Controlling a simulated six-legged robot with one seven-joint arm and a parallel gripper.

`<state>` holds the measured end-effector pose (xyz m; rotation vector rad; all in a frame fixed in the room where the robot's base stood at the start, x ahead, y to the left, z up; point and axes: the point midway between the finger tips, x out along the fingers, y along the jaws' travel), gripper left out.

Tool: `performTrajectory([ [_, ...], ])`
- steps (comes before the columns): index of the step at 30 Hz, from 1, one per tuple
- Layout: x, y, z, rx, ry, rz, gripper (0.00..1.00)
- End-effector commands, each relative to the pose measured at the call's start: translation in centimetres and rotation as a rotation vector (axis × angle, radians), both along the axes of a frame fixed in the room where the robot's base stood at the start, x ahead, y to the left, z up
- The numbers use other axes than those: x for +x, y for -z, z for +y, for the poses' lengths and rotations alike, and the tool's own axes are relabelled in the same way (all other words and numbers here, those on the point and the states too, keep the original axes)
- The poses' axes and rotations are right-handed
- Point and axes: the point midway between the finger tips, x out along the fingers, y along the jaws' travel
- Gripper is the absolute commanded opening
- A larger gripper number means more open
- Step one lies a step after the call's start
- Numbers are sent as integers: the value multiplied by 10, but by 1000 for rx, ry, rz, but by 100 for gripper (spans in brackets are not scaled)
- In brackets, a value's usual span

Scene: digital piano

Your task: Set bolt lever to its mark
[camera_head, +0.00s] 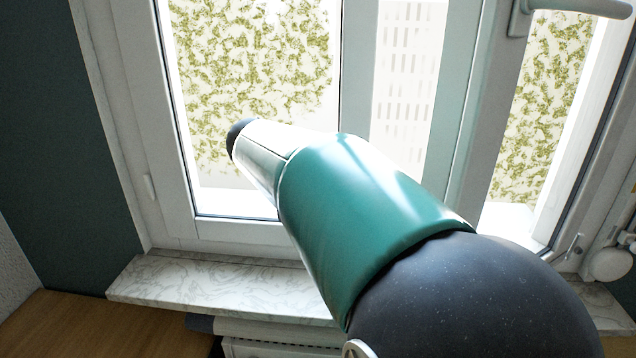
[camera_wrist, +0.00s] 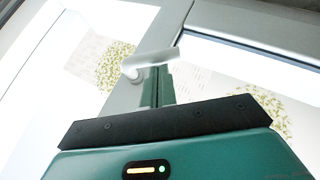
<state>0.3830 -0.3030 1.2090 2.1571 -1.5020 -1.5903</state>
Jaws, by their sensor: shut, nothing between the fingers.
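A pale lever handle (camera_wrist: 152,60) on the window frame shows in the wrist view, pointing right and slightly up from its mount. I cannot tell for sure that either is the bolt lever, and I see no clear mark. My gripper (camera_wrist: 163,74) shows in the wrist view as narrow green fingers, shut and empty, just below the pale handle in the picture. Contact cannot be told. The gripper's end is not visible in the head view.
My green and black arm crosses the head view's middle. A marble sill (camera_head: 190,282) lies below the window, with a wooden surface (camera_head: 80,325) at lower left. A small metal lever (camera_head: 574,248) and a round white fitting (camera_head: 612,264) are at right.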

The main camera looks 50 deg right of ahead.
Motion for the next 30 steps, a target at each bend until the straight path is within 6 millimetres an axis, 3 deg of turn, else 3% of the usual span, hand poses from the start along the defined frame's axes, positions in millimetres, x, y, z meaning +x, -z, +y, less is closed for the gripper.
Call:
performTrajectory([
  [18, -4, 37, -3, -365, 0, 462, 0],
  [30, -13, 52, -10, -558, 0, 700, 0],
])
